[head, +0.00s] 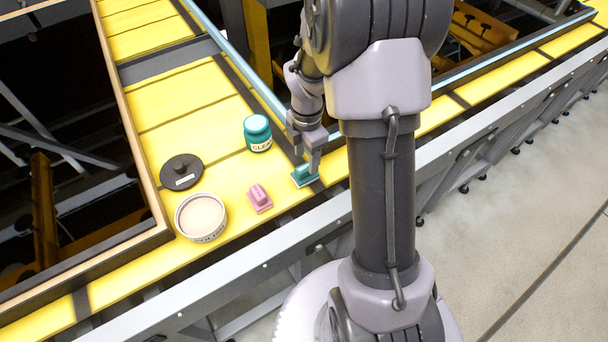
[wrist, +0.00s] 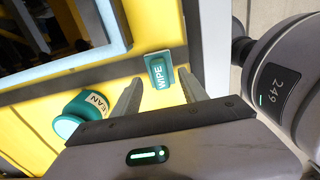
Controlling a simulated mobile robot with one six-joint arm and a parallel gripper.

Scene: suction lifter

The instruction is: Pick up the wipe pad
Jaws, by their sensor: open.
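The wipe pad (head: 303,176) is a small teal block with a raised grip, lying on the yellow surface just below my gripper (head: 314,164) in the head view. In the wrist view the wipe pad (wrist: 158,71) shows the label WIPE and lies between the lines of my two fingers, near their tips. My gripper (wrist: 161,80) is open, with a finger on each side of the pad. I cannot tell how much height separates the fingertips from the pad. My arm hides part of the surface to the right.
A teal jar labelled CLEAN (head: 257,133) stands left of my gripper, and also shows in the wrist view (wrist: 70,125). A blue rail (head: 262,90) runs behind.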

